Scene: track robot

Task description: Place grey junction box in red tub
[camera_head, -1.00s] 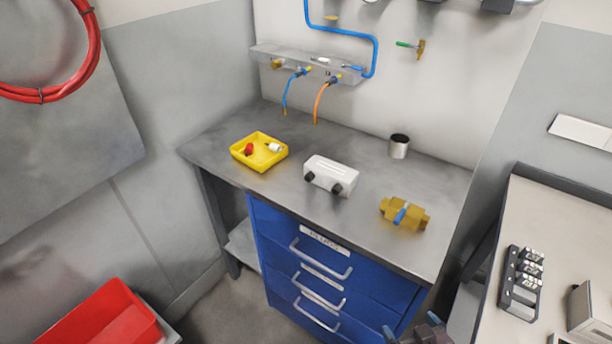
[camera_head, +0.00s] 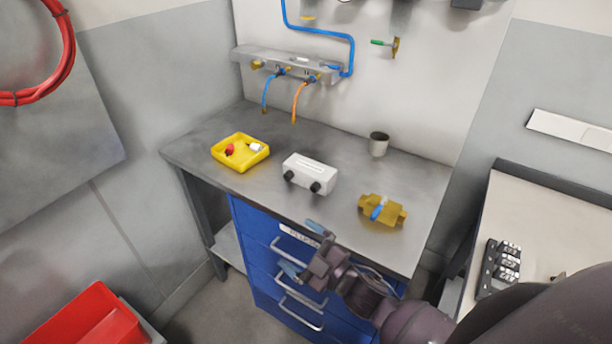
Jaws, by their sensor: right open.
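The grey junction box (camera_head: 310,174) is a light grey block with two dark round fittings on its front. It sits on the grey workbench (camera_head: 235,200), right of the yellow tray. The red tub (camera_head: 85,318) is low at the bottom left, partly cut off by the frame edge. My right gripper (camera_head: 303,250) is in front of the blue drawers, below and nearer than the junction box. It is open and empty, its blue-grey fingertips apart from the box. My left gripper is not in view.
A yellow tray (camera_head: 240,152) with small red and white parts, a brass valve (camera_head: 383,210) with a blue handle and a metal cup (camera_head: 378,144) stand on the bench. Blue and orange hoses hang behind. Another bench (camera_head: 540,225) is at the right.

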